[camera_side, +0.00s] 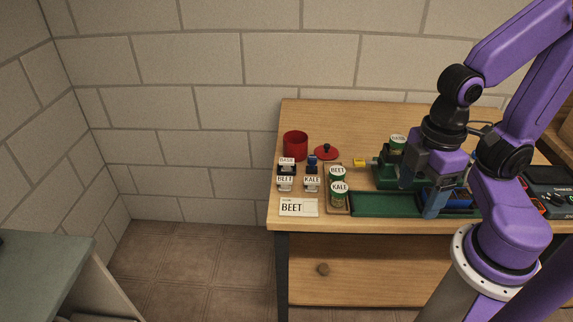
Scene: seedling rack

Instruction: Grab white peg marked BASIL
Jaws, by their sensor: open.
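The white peg marked BASIL (287,160) stands in a small dark holder at the left of the wooden table, in front of the red pot. Its lettering is small and partly unclear. A BEET peg (285,181) stands just in front of it, and a KALE peg (312,182) stands to the right of that. My gripper (420,196) is open over the green tray, well to the right of the pegs. The arm hides part of the tray and what lies between the fingers.
A red pot (295,146) and a red lid (326,152) are behind the pegs. Jars labelled BEET (337,174) and KALE (339,194) stand to their right. A BEET card (298,207) lies at the front edge. The green tray (385,205) extends right.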

